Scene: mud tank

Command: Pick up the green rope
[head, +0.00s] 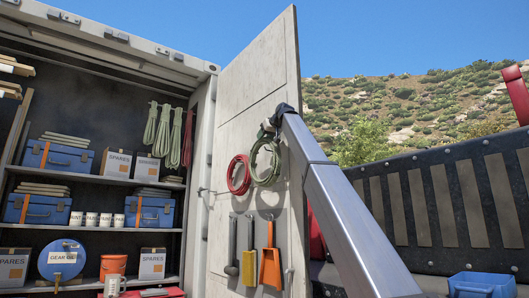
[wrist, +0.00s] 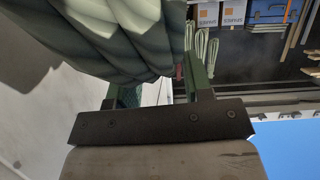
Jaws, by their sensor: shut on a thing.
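The green rope (head: 266,164) is a coil hanging in front of the open door panel, just right of the red rope (head: 239,175). My gripper (head: 270,126) is at the top of the green coil, at the end of my raised arm. In the wrist view, thick pale-green strands (wrist: 125,35) fill the upper left, close to the camera. The gripper's dark green fingers (wrist: 155,90) stand either side of the strands and are shut on them. The strands hide the fingertips. Whether the coil still touches its hook cannot be seen.
The door (head: 262,70) stands open behind the ropes, with a grey tool, another tool and an orange shovel (head: 271,268) hanging below. Shelves with blue cases (head: 57,157) and boxes are left. A dark slatted wall (head: 440,205) is right.

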